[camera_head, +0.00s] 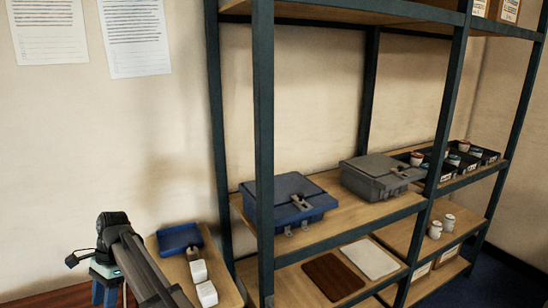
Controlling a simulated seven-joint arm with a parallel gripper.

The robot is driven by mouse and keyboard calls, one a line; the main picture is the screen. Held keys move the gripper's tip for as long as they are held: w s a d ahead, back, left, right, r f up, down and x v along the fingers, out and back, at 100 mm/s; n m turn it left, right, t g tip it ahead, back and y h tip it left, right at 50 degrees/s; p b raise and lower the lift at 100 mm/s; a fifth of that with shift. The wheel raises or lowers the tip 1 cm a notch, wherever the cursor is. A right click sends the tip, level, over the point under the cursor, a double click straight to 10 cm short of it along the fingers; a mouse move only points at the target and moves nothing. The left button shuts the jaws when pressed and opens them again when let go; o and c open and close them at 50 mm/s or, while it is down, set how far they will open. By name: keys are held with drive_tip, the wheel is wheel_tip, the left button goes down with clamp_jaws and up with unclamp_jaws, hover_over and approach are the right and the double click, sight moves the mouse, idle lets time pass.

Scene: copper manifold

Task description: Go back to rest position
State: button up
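My arm rises from the bottom edge at the left of the head view and bends at a dark joint. Below that joint hangs a pale wrist piece. Under it, a blue part that appears to be my gripper (105,294) points down over the brown surface near the bottom edge. Its fingertips are not clear, so I cannot tell whether it is open or holds anything. It is left of the small wooden surface and apart from the shelf.
The dark-framed shelf (264,150) holds a blue toolbox (290,200), a grey toolbox (381,177), black bins (478,153) and white jars (441,226).

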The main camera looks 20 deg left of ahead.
drive_tip(key=w+d+f+m, duration=0.1)
drive_tip(key=w+d+f, duration=0.2)
drive_tip(key=d+f, duration=1.05)
drive_tip(key=w+d+f+m, duration=0.1)
drive_tip(key=w+d+f, duration=0.3)
drive_tip(key=d+f, duration=0.95)
drive_tip(key=w+d+f+m, duration=0.1)
drive_tip(key=w+d+f, duration=0.4)
drive_tip(key=d, duration=1.6)
drive_tip(key=s+d+f+n, duration=0.1)
drive_tip(key=s+d+f, duration=0.3)
drive_tip(key=d+f, duration=0.3)
drive_tip(key=s+d+f+n, duration=0.1)
drive_tip(key=s+d+f, duration=0.4)
drive_tip(key=d, duration=0.5)
drive_tip(key=s+d+f+n+g, duration=0.1)
drive_tip(key=s+d+f+n, duration=0.2)
drive_tip(key=s+d, duration=0.9)
wheel_tip(320, 180, down, 3)
drive_tip(key=shift+s+f+n+g, duration=0.1)
drive_tip(key=shift+s+n+g, duration=0.25)
drive_tip(key=shift+s, duration=0.6)
